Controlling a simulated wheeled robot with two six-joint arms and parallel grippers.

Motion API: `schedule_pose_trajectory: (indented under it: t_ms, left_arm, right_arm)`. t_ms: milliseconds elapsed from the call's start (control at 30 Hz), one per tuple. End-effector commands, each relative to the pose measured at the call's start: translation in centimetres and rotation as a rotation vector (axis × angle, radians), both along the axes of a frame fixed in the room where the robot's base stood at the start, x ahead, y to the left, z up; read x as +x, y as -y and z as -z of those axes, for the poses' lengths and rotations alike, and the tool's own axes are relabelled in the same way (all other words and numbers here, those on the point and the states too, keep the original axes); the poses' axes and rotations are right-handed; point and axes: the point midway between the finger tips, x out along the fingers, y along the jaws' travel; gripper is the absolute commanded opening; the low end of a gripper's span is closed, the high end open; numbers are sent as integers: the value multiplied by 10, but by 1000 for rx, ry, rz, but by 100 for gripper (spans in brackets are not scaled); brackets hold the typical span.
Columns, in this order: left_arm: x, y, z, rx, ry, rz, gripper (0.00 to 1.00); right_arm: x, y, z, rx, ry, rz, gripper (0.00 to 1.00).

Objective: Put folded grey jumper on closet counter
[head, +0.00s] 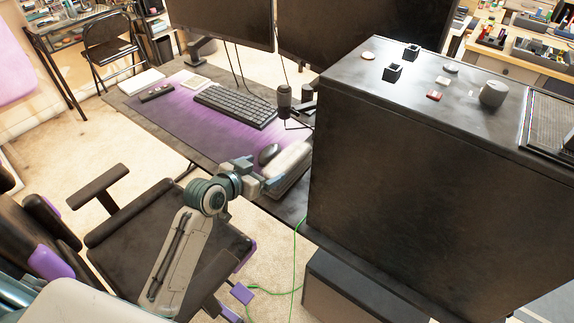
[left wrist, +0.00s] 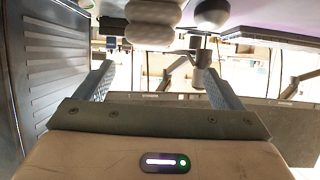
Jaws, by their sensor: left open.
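The folded grey jumper (head: 292,158) is a pale, rounded bundle at the desk's near right edge, beside the black cabinet. In the left wrist view the jumper (left wrist: 152,22) shows at the top, just past the fingertips and lined up with the gap between them. My left gripper (head: 266,181) is open and empty at the desk edge, close to the jumper; it also shows in the left wrist view (left wrist: 158,70). I cannot tell whether a finger touches the jumper. The black cabinet top (head: 440,72), seemingly the closet counter, stands higher at right. My right gripper is out of view.
A mouse (head: 268,153) lies right by the jumper, with a microphone (head: 284,100) and keyboard (head: 235,105) behind. An office chair (head: 150,240) stands below my left arm.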

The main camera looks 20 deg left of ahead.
Motion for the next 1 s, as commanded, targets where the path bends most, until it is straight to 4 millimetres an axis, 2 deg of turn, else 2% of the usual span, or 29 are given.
schedule_pose_trajectory:
  t_ms: [100,367,500,633,967,1000]
  left_arm:
    - [18,7,6,-4,1,-2,89]
    - [36,15,14,-2,1,-2,89]
    - [52,26,19,-5,0,-1,89]
    - [67,32,27,-2,1,-1,89]
    - [74,35,32,0,2,-1,89]
    - [74,35,32,0,2,-1,85]
  right_arm:
    - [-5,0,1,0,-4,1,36]
    - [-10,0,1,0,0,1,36]
    - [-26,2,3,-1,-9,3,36]
    - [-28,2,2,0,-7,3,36]
    - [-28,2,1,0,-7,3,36]
    - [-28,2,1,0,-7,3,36]
